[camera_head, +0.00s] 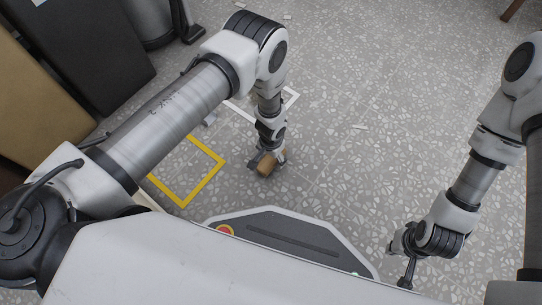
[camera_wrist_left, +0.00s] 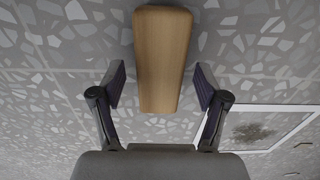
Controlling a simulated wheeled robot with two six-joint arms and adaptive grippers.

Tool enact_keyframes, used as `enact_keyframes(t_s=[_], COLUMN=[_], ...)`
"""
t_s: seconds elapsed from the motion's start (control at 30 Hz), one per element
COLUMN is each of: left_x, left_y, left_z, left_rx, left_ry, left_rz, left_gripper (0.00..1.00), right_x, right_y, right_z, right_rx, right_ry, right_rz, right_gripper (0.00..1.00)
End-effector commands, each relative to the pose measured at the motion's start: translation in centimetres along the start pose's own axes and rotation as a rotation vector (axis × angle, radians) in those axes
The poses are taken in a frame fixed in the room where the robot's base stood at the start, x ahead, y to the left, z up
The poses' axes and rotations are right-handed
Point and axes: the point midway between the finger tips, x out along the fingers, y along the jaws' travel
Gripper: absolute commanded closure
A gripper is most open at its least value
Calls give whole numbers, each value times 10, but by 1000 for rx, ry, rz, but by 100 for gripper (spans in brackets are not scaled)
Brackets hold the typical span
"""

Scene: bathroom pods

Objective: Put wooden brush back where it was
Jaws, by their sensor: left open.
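My left gripper (camera_wrist_left: 160,88) is open, with a gap on each side of the brush. In the head view my left gripper (camera_head: 266,160) points down at the brush. My right gripper (camera_head: 399,262) is low at the right, apart from the brush, and its fingers are too small to read.
A yellow square outline (camera_head: 205,180) lies on the floor left of the brush. A white square outline (camera_head: 293,100) lies behind my left wrist; the wrist view shows a white frame (camera_wrist_left: 270,146) with a dark patch inside. Dark and tan panels (camera_head: 95,50) stand at left. Floor between my arms is clear.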

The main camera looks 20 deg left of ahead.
Motion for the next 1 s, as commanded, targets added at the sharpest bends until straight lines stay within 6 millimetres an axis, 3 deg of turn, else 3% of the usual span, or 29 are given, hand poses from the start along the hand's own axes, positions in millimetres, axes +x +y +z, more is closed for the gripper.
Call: enact_keyframes(t_s=[0.03, 0.1, 0.33, 0.5, 0.8, 0.87, 0.97, 1.0], left_x=[-22, -41, -95, -111, -110, -112, -123, -132], left_y=[0, 0, 0, 0, -1, -7, -26, -34], left_z=[-1, -1, 0, 0, 2, 14, 60, 86], left_rx=[0, 0, 0, 0, -4, -22, -93, -134], left_ry=[1, 2, 0, 0, -1, -4, -12, -12], left_rz=[0, -1, 0, 0, 0, -1, -2, -3], left_gripper=[26, 26, 26, 26, 26, 26, 26, 26], right_x=[-20, -37, -86, -99, -98, -98, -98, -98], right_y=[0, -1, -1, -1, -1, -1, -1, -1], right_z=[0, 1, 1, 1, 1, 1, 1, 1], right_rx=[-2, -5, -7, -7, -7, -7, -7, -7], right_ry=[-1, -3, -4, -4, -4, -4, -4, -4], right_rz=[0, -1, -1, -1, -1, -1, -1, -1], right_gripper=[100, 100, 100, 100, 100, 100, 100, 100])
